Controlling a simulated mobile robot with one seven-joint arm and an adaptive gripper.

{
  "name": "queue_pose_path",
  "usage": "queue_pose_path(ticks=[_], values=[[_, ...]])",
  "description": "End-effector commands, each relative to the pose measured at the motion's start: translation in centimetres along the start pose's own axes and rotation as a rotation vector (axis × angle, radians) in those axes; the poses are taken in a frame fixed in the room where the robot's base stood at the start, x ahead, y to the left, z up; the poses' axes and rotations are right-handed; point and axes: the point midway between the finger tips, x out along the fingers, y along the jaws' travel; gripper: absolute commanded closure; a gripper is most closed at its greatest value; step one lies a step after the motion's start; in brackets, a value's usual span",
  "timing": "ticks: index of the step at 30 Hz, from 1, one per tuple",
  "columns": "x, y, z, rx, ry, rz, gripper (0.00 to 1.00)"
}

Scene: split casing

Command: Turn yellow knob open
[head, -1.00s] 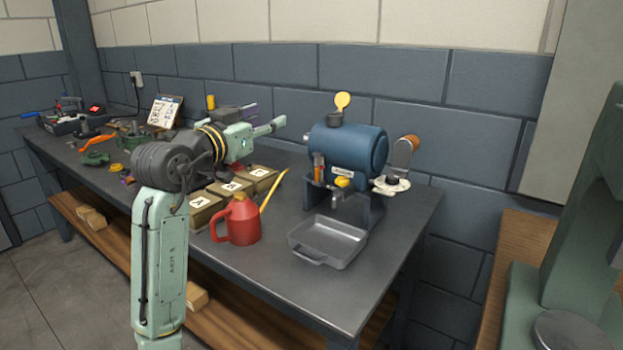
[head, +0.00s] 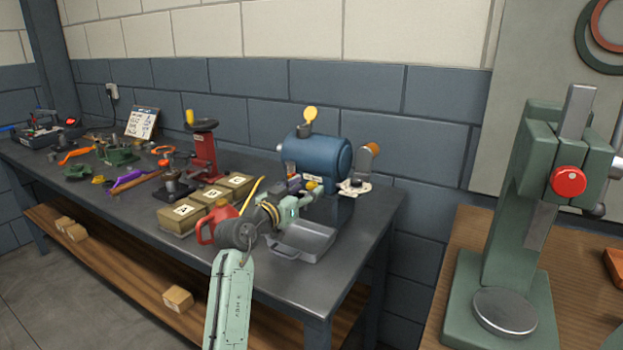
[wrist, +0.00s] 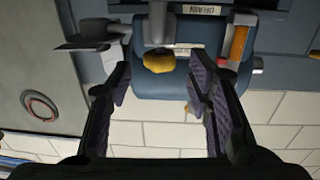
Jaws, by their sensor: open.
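The yellow knob (wrist: 158,62) sits on the front underside of a blue tank (wrist: 178,85), which shows upside down in the wrist view. In the head view the blue tank (head: 320,153) stands at the right end of the bench, and the knob (head: 313,184) is partly hidden by my gripper (head: 303,192). My gripper is open and points at the tank. In the wrist view the knob appears in the gap between the fingers of my gripper (wrist: 160,75). I cannot tell whether they touch it.
A grey tray (head: 305,240) sits below the tank, under my gripper. A red can (head: 219,215) stands left of my arm. Tan boxes (head: 181,217) marked A are further left. A handle with an orange grip (head: 372,150) is right of the tank. A green press (head: 510,220) stands at the right.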

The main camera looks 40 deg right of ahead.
Motion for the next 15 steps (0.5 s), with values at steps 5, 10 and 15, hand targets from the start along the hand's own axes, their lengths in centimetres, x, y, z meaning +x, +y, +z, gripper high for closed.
queue_pose_path(ticks=[5,10,15], values=[[2.6,0.0,-0.2,-0.001,-0.002,0.001,0.54],[3.6,0.0,0.0,-0.001,-0.001,0.000,0.54],[3.7,0.0,0.0,0.000,0.000,0.000,0.54]])
